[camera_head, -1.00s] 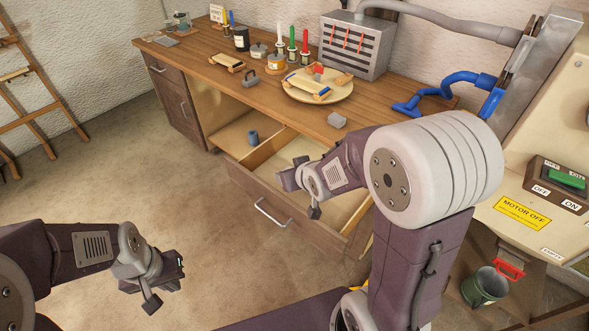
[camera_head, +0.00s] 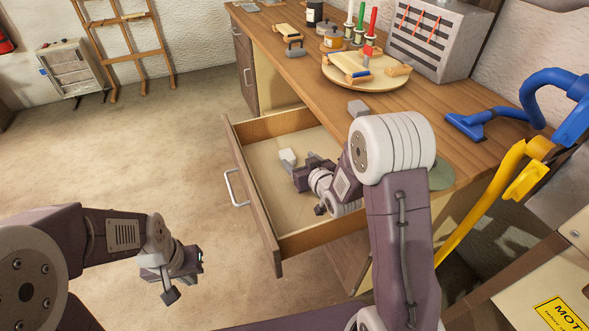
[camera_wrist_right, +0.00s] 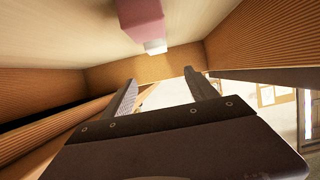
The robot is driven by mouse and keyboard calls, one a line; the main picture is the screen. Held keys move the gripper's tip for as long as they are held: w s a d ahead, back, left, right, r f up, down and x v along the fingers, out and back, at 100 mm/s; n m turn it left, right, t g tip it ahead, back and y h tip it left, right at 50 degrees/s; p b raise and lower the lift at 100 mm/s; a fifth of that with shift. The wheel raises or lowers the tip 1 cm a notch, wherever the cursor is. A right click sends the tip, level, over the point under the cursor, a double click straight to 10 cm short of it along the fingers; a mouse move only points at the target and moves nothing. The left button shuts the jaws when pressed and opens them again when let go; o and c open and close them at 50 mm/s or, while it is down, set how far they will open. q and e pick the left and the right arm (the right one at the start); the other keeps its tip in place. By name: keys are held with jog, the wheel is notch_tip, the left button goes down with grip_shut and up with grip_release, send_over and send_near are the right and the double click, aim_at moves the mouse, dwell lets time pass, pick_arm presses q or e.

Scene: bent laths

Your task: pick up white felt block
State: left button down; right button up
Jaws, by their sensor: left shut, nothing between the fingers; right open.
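A small white block (camera_head: 287,157), which looks like the white felt block, lies on the floor of the open drawer (camera_head: 262,128). My right gripper (camera_head: 302,168) is low inside the drawer, just beside the block. Its fingers are partly hidden by its own wrist there. In the right wrist view my right gripper (camera_wrist_right: 160,78) is open, with nothing between its fingers. Beyond the fingertips is a pink piece (camera_wrist_right: 140,18) with a white end (camera_wrist_right: 155,46); I cannot tell if this is the same block. My left gripper (camera_head: 198,258) is shut and empty, above the floor outside the drawer.
The drawer walls rise close around my right gripper. The wooden bench (camera_head: 430,95) above holds a round board (camera_head: 372,76), a grey block (camera_head: 357,107), candles and a slotted grey box (camera_head: 435,40). A yellow bar (camera_head: 480,210) stands at right.

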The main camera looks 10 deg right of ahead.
aim_at(291, 160)
jog(key=f, duration=0.1)
jog(key=f+b, duration=0.1)
jog(key=f, duration=0.1)
jog(key=shift+a+f, duration=0.2)
jog(key=shift+a, duration=0.15)
jog(key=shift+d, duration=0.1)
jog(key=x, duration=0.3)
jog(key=shift+w+f+b, duration=0.15)
jog(key=shift+w+b, duration=0.15)
jog(key=shift+w, duration=0.05)
jog(key=b+x, duration=0.1)
jog(key=x, duration=0.4)
jog(key=shift+w+d+f, duration=0.1)
jog(key=shift+d+f, duration=0.05)
jog(key=shift+f, duration=0.05)
pick_arm(q)
jog(key=f, duration=0.4)
jog(key=shift+w+a+f, duration=0.1)
jog(key=shift+a, duration=0.2)
pick_arm(e)
jog(key=shift+r, duration=0.1)
jog(key=c, duration=1.4)
